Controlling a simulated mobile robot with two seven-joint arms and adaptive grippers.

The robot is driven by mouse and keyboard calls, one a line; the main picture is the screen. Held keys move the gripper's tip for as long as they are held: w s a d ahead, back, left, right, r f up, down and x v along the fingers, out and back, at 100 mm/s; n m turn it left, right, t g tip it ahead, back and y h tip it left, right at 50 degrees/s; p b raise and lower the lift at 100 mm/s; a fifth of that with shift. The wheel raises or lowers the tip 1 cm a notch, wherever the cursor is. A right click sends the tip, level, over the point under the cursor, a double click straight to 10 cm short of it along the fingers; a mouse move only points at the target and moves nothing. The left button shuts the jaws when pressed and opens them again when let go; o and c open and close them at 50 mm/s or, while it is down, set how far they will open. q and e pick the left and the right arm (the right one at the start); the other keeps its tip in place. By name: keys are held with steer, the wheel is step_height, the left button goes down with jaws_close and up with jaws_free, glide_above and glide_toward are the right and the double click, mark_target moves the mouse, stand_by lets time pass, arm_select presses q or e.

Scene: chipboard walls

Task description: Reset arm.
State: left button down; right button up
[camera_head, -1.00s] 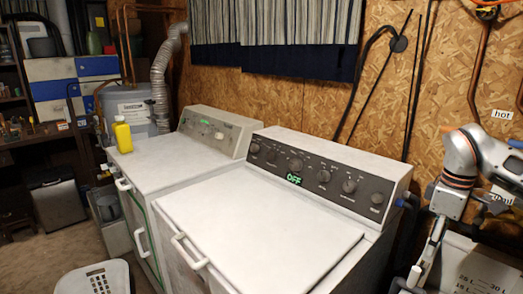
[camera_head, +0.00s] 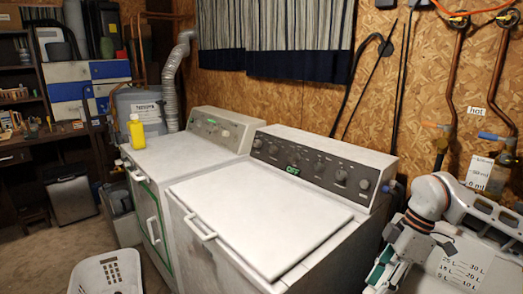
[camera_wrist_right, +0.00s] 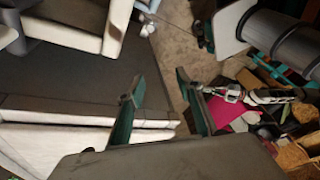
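My right arm (camera_head: 426,205), white and grey with orange-brown bands, comes in at the lower right of the head view. It hangs beside the right end of the nearer white machine. My right gripper (camera_head: 382,275) points down near the bottom edge, where greenish finger parts show. In the right wrist view its two dark green fingers (camera_wrist_right: 160,90) stand apart with nothing between them, above a cluttered floor area. My left arm and gripper are not in view.
The nearer white machine (camera_head: 262,215) shows a green "OFF" display; a second machine (camera_head: 175,155) stands behind it with a yellow bottle (camera_head: 137,133) on top. A white basket (camera_head: 105,278) is on the floor. A marked white container (camera_head: 458,268) and copper pipes (camera_head: 490,85) are at right.

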steer(key=s+a+f+n+g+y, duration=0.1)
steer(key=s+a+n+y, duration=0.25)
steer(key=a, duration=0.65)
steer(key=s+a+f+n+y, duration=0.1)
steer(key=s+a+n+y, duration=0.3)
steer(key=a, duration=0.7)
steer(key=w+a+r+m+t+y, duration=0.2)
steer(key=a+r+m+t+y, duration=0.1)
steer(key=a+r+t+y, duration=0.35)
steer(key=w+d+f+m+t+h, duration=0.1)
steer(key=d+f+m+t+h, duration=0.45)
steer(key=f, duration=0.25)
steer(key=w+d+f+m+t+h, duration=0.1)
steer(key=d+f+m+t+h, duration=0.45)
steer(key=f+m, duration=0.2)
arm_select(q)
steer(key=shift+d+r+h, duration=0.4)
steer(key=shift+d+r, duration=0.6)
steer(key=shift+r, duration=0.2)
arm_select(e)
steer(key=s+d+f+m+g+h, duration=0.1)
steer(key=s+d+f+g+h, duration=0.1)
steer(key=s+f, duration=0.4)
steer(key=s+d+f+m+g+h, duration=0.1)
steer(key=s+d+f+g+h, duration=0.1)
steer(key=s+f, duration=0.5)
step_height(320, 180, down, 4)
steer(key=shift+d+f+g, duration=0.1)
steer(key=shift+d+g, duration=0.35)
steer(key=shift+d, duration=0.55)
